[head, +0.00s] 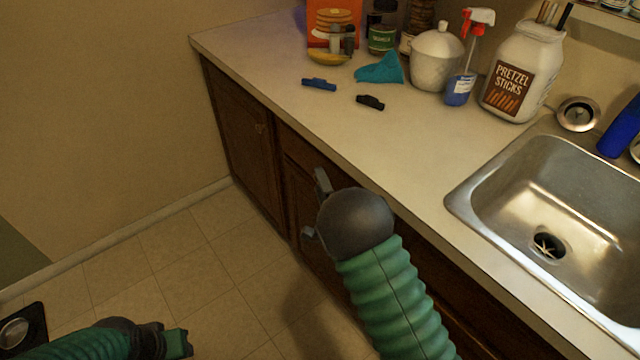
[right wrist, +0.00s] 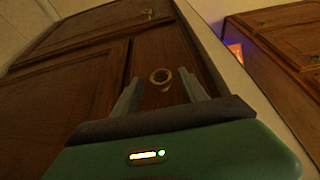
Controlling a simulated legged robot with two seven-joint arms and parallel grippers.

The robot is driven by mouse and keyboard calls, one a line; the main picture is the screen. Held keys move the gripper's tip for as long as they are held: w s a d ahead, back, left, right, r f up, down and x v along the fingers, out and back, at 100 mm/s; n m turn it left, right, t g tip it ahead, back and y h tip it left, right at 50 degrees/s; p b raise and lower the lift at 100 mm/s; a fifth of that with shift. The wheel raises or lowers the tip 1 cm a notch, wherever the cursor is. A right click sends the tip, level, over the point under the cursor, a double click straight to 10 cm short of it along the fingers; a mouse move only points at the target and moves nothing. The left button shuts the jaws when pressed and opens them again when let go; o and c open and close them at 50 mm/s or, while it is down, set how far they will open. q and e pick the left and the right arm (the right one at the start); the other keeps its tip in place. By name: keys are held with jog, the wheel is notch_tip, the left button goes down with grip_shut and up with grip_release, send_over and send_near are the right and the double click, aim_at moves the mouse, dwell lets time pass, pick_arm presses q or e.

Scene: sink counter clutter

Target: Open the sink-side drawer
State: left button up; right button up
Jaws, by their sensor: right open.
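The sink-side drawer is a dark brown wooden front (head: 298,150) just under the counter edge in the head view, partly hidden by my right gripper. In the right wrist view the drawer front (right wrist: 155,48) carries a round brass-coloured knob (right wrist: 160,77). My right gripper (head: 315,208) is open in front of the cabinets, and its fingers also show in the right wrist view (right wrist: 160,92). The knob appears between the two fingers there; I cannot tell whether they touch it. The drawer looks shut. My left gripper (head: 182,343) is low at the bottom left, far from the drawer; its jaws are unclear.
The counter (head: 405,140) above holds a blue clip (head: 319,84), a black clip (head: 370,102), a teal cloth (head: 380,69), a white lidded jar (head: 436,60), a spray bottle (head: 461,88) and a pretzel jar (head: 520,75). A steel sink (head: 590,195) is at right. The tiled floor (head: 200,260) is open.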

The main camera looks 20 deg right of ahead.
jog(key=shift+w, duration=0.35)
jog(key=shift+a, duration=0.1)
jog(key=shift+c, duration=0.2)
grip_shut()
jog(key=shift+s+f, duration=0.1)
jog(key=shift+f, duration=0.1)
dwell(0.8)
